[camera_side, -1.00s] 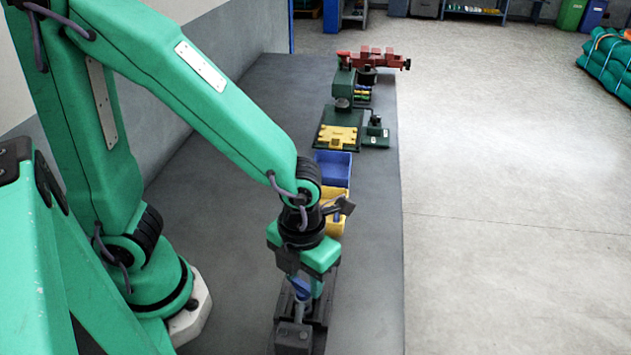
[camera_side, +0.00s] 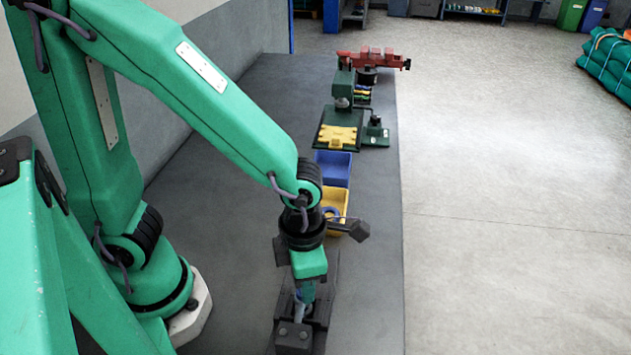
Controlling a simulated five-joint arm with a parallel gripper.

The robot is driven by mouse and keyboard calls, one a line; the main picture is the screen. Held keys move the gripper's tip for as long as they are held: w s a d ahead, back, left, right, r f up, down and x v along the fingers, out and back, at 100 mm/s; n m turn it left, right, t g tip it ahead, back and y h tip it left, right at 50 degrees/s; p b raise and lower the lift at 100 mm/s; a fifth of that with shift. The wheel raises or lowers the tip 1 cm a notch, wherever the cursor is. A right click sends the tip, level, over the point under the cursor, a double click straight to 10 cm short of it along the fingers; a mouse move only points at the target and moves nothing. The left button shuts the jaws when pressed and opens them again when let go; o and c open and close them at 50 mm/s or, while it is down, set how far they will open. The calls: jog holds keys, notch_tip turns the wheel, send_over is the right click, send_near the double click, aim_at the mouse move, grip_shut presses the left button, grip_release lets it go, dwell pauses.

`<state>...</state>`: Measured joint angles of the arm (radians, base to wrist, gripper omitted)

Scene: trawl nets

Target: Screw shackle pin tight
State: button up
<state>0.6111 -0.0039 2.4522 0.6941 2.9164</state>
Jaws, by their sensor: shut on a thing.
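My gripper (camera_side: 304,292) points down over a dark grey fixture (camera_side: 293,335) at the near end of the bench. It is shut on a small part low between its fingers, which I take to be the shackle pin; the fingers and my wrist mostly hide it. A small bluish-grey metal piece, likely the shackle (camera_side: 298,306), shows just below the fingers in the fixture. I cannot make out the thread or how far the pin is in.
A yellow bin (camera_side: 335,198) and a blue bin (camera_side: 333,168) stand just behind my wrist. Farther back are a green press-like machine with a yellow plate (camera_side: 338,136) and a red vise (camera_side: 372,58). The grey bench (camera_side: 240,130) is clear left of them.

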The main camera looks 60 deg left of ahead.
jog(key=shift+r, duration=0.1)
jog(key=o, duration=1)
jog(key=shift+r, duration=0.1)
jog(key=shift+r, duration=3.8)
